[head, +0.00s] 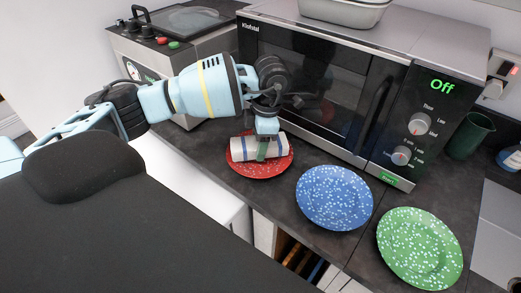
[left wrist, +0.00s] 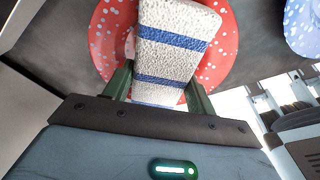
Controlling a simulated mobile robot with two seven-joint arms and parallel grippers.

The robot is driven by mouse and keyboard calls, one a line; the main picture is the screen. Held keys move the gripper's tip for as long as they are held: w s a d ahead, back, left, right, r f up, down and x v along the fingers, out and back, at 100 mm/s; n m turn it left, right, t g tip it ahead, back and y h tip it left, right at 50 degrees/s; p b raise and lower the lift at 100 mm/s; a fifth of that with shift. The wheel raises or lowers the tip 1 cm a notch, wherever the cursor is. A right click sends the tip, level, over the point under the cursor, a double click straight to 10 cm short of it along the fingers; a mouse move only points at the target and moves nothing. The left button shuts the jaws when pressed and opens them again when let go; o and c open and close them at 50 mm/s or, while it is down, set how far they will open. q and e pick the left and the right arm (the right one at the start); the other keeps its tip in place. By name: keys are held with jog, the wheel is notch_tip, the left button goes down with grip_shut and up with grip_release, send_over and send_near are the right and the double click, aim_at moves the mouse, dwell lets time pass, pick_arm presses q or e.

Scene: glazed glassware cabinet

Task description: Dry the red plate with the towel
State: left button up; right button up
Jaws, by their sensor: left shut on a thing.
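The red plate with white dots (head: 262,170) lies on the dark counter in front of the microwave. The white towel with blue stripes (head: 243,148) is over the plate. My left gripper (head: 268,146) is above the plate, shut on the towel. In the left wrist view, the towel (left wrist: 178,40) sits between the fingers of the gripper (left wrist: 158,92) and covers the middle of the red plate (left wrist: 222,60). I cannot tell how firmly the towel touches the plate. My right gripper is not in view.
A blue speckled plate (head: 335,198) and a green speckled plate (head: 420,248) lie to the right along the counter. The microwave (head: 320,85) stands close behind the plates. A dark green cup (head: 470,136) stands right of it. A toaster-like appliance (head: 150,50) is at the back left.

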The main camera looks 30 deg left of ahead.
pick_arm(q)
jog(key=shift+a, duration=0.2)
jog(key=shift+d, duration=0.15)
jog(key=shift+d, duration=0.6)
jog(key=shift+a, duration=0.1)
jog(key=shift+a+f, duration=0.1)
jog(key=shift+a, duration=0.55)
